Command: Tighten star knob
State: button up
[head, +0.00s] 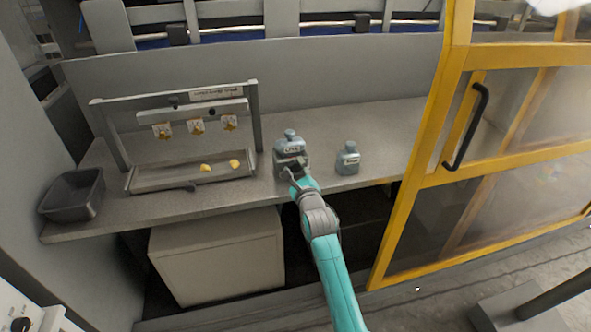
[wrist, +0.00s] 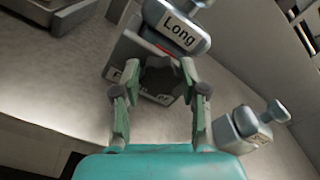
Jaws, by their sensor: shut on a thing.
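A dark grey star knob (wrist: 160,77) sits on the front of a grey clamp block (wrist: 125,48) in the wrist view. A grey-blue piece labelled "Long" (wrist: 181,28) rests in the top of that block, and it also shows in the head view (head: 290,147). My gripper (wrist: 160,68) has one finger on each side of the knob and is shut on it. In the head view my gripper (head: 291,174) reaches the block's front, and it hides most of the knob there.
A second grey-blue piece (head: 347,160) stands close on the right. On the left are a rack (head: 257,115) with yellow star shapes, a tray with two yellow pieces (head: 206,167), and a dark bin (head: 72,195). A yellow-framed door (head: 411,200) bounds the right.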

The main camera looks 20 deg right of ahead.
jog(key=shift+f+m, duration=0.1)
jog(key=shift+m, duration=0.5)
jog(key=o, duration=1.1)
jog(key=shift+o, duration=0.2)
jog(key=s, duration=1.2)
